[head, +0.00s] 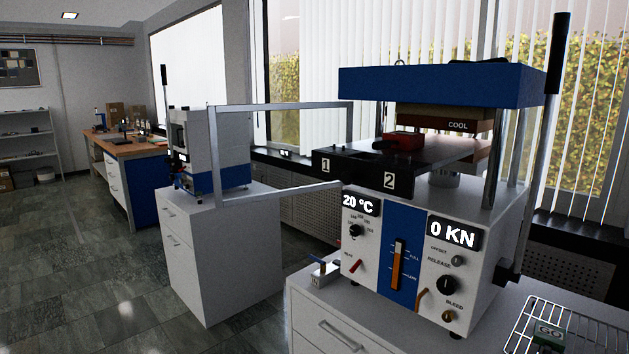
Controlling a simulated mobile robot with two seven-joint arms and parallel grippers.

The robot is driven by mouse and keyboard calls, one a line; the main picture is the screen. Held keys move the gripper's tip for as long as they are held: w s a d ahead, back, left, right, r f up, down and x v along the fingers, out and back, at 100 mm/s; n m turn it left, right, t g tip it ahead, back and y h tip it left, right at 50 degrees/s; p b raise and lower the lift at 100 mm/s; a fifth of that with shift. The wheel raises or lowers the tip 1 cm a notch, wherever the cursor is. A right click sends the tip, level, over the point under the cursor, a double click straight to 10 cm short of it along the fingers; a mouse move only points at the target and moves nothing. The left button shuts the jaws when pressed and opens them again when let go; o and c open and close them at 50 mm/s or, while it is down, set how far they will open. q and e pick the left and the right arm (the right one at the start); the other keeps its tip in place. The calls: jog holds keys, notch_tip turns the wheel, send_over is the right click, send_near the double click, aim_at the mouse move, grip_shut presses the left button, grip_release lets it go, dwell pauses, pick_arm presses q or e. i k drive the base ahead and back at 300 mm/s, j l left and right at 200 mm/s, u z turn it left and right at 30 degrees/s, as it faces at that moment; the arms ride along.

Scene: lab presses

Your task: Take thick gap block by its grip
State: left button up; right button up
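I cannot tell for sure which thing is the thick gap block. A small grey block (323,272) with a dark blue upper part stands on the white cabinet at the left foot of the large press. A red block (403,141) lies on the press's lower plate, behind a black front piece (352,172) marked 1 and 2. Neither of my grippers is in view.
The large press (440,88) with blue top shows 20 °C and 0 KN. A metal frame (283,106) juts left from it. A wire rack (590,335) with a dark green-marked piece (548,338) is at lower right. A smaller press (210,150) stands left; floor there is clear.

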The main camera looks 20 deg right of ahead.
aim_at(399, 140)
jog(key=z, duration=1.25)
jog(key=j+z, duration=0.15)
jog(key=z, duration=0.35)
jog(key=i+j+z, duration=0.1)
jog(key=j+z, duration=0.15)
jog(key=z, duration=0.25)
jog(key=j+z, duration=0.25)
jog(key=j, duration=0.25)
jog(key=j+z, duration=0.3)
jog(key=j, duration=0.2)
jog(key=k+j, duration=0.1)
jog(key=j, duration=0.4)
jog(key=k+j+z, duration=0.15)
jog(key=j, duration=0.4)
jog(key=i, duration=0.05)
